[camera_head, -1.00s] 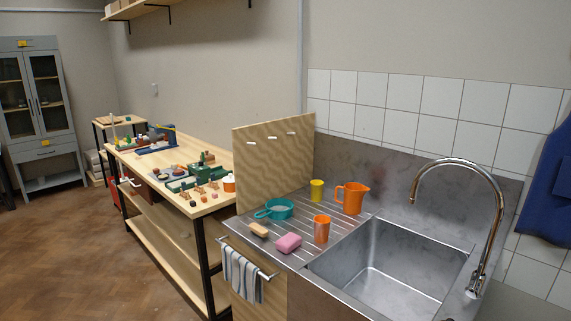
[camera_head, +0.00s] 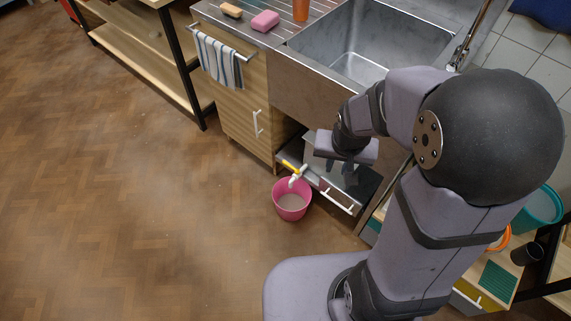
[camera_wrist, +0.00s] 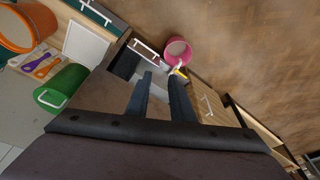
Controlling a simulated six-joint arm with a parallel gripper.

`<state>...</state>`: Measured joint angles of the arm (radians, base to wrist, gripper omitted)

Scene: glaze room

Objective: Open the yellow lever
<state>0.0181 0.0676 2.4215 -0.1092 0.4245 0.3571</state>
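The yellow lever (camera_head: 289,165) sits on a small white tap (camera_head: 298,178) low at the front of the sink unit. It also shows small in the wrist view (camera_wrist: 183,74), beyond my fingertips. A pink bucket (camera_head: 291,207) stands on the floor under the tap; the wrist view shows it too (camera_wrist: 177,49). My gripper (camera_head: 343,168) is to the right of the lever, above a low grey drawer, and apart from the lever. In the wrist view its two dark fingers (camera_wrist: 160,80) are spread with nothing between them.
A low drawer front with a white handle (camera_head: 337,203) is beside the bucket. A wooden cabinet door with a white handle (camera_head: 257,122) is left of the tap. A green container (camera_wrist: 62,87) and an orange bucket (camera_wrist: 24,28) show in the wrist view. The left floor is clear.

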